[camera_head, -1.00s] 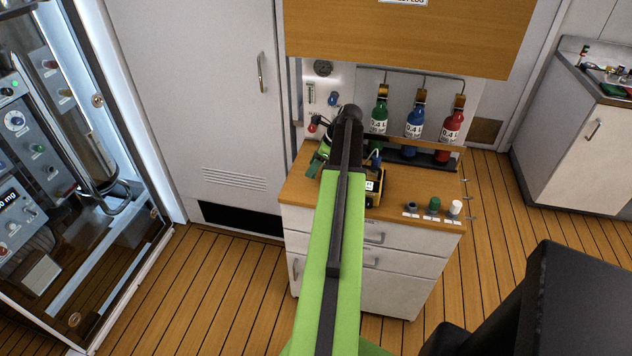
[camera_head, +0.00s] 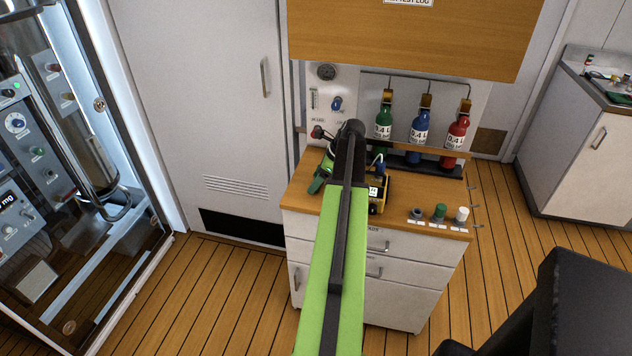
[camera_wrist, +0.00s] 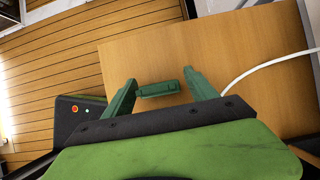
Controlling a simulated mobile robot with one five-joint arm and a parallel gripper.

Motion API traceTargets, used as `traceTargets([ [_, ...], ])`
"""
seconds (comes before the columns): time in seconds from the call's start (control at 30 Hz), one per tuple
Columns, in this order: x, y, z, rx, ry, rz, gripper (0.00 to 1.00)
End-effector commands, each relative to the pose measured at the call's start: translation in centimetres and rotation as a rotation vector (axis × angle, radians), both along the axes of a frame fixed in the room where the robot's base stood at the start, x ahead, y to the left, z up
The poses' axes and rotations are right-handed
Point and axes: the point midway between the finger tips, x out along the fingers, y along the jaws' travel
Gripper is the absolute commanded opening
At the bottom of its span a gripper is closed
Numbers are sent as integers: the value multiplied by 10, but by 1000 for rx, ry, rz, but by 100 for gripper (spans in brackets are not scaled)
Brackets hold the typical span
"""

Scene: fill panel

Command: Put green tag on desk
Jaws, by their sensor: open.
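The green tag (camera_wrist: 158,89) is a small flat bar in the wrist view, seen against the wooden desk top between the tips of my gripper (camera_wrist: 161,84). The two green fingers stand apart on either side of it, and a small gap shows at the right finger. Whether the tag rests on the wood or sits slightly above it I cannot tell. The desk (camera_head: 305,203) is a white cabinet with a wooden top. In the head view my arm reaches over its left part and hides much of the gripper and the tag.
A yellow device (camera_head: 378,192) stands right of my arm. A grey knob (camera_head: 416,213), green knob (camera_head: 439,211) and white knob (camera_head: 462,213) stand along the front right. Green (camera_head: 384,125), blue (camera_head: 419,130) and red (camera_head: 457,135) bottles hang behind. A white cable (camera_wrist: 262,65) crosses the top.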

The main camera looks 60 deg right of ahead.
Motion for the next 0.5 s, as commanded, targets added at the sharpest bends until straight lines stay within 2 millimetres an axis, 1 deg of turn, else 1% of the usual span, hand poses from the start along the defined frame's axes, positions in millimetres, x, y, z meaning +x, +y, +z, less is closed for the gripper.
traceTargets([
  [0.17,0,0,3,0,0,0,66],
  [0.27,-3,-1,12,0,0,-1,66],
  [0.37,-9,-3,27,0,0,-2,66],
  [0.5,-22,-7,56,1,0,-3,66],
])
